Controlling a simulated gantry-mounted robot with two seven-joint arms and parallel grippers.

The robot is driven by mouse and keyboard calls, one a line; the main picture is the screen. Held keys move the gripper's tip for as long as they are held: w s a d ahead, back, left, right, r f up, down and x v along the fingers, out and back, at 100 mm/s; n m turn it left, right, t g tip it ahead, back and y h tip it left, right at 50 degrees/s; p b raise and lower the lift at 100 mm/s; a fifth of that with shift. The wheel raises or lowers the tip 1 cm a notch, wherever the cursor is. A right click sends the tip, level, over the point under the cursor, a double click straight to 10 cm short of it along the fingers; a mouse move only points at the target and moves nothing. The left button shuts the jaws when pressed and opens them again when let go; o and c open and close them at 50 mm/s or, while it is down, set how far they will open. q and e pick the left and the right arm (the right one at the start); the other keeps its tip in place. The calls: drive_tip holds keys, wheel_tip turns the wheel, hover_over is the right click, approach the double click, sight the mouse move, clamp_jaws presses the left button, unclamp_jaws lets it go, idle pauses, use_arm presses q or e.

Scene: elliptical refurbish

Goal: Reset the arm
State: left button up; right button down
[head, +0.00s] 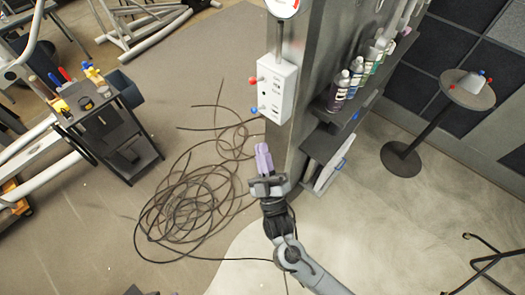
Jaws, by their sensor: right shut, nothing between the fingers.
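My right gripper (264,158) is in the middle of the head view, with its arm coming in from the lower right. Its lavender fingers are together and hold nothing. They point up the picture, beside the lower left edge of the grey pillar (303,95). A white box (281,93) with a red knob and a blue knob is fixed to the pillar, above the fingertips in the picture. The gripper appears apart from the box; whether it touches the pillar cannot be told. My left gripper is not in view.
Tangled black cable (190,205) lies on the floor at left. A black tool cart (112,130) stands further left. Bottles (340,90) line a shelf on the pillar's right side. A round table (467,92) stands at right. The pale floor at lower right is mostly clear.

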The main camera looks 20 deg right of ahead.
drive_tip(key=s+d+f+m+g+y, duration=0.1)
drive_tip(key=s+d+f+g, duration=0.25)
drive_tip(key=f+g, duration=0.2)
drive_tip(key=s+d+f+g+y, duration=0.2)
drive_tip(key=s+d+f+g, duration=0.15)
drive_tip(key=f, duration=0.25)
drive_tip(key=s+f+m+g, duration=0.3)
drive_tip(key=s+f+g, duration=0.2)
drive_tip(key=s+g, duration=0.8)
wheel_tip(320, 180, up, 12)
drive_tip(key=s+d+m+p, duration=0.1)
drive_tip(key=p, duration=1.2)
drive_tip(key=shift+s+r+t, duration=0.2)
drive_tip(key=shift+s+t, duration=0.1)
drive_tip(key=shift+s, duration=0.05)
